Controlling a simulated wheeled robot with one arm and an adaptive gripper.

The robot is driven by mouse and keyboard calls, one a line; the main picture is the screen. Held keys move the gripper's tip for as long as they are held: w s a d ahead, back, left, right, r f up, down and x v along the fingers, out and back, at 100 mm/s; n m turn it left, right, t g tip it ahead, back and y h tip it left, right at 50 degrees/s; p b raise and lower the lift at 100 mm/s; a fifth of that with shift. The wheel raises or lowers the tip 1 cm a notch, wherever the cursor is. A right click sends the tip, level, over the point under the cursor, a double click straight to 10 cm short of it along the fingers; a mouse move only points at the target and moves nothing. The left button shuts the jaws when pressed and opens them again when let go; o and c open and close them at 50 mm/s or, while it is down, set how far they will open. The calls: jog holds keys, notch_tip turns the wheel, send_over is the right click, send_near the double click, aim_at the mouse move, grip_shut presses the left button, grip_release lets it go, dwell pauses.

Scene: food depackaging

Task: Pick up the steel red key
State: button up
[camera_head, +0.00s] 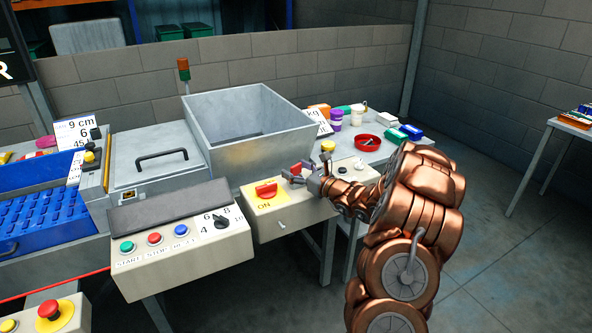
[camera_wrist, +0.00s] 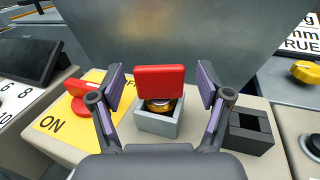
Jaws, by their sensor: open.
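The red key has a flat red head (camera_wrist: 160,82) over a rounded, brass-coloured metal part. It stands upright in a square grey holder (camera_wrist: 158,122) in the wrist view. In the head view, a red piece (camera_head: 296,168) that seems to be this key shows beside my gripper (camera_head: 312,178). In the wrist view, my gripper (camera_wrist: 161,88) is open, with one finger left of the red head and one right of it. Gaps show on both sides. The lower end of the key is hidden in the holder.
A red rotary switch (camera_wrist: 85,98) on a yellow ON plate stands left of the key. An empty-looking dark square holder (camera_wrist: 250,130) is to its right. A large grey hopper (camera_head: 247,125) rises behind. A red bowl (camera_head: 368,143) sits on the table further right.

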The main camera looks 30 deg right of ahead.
jog(key=shift+w, duration=0.1)
jog(key=shift+c, duration=0.2)
jog(key=c, duration=1.2)
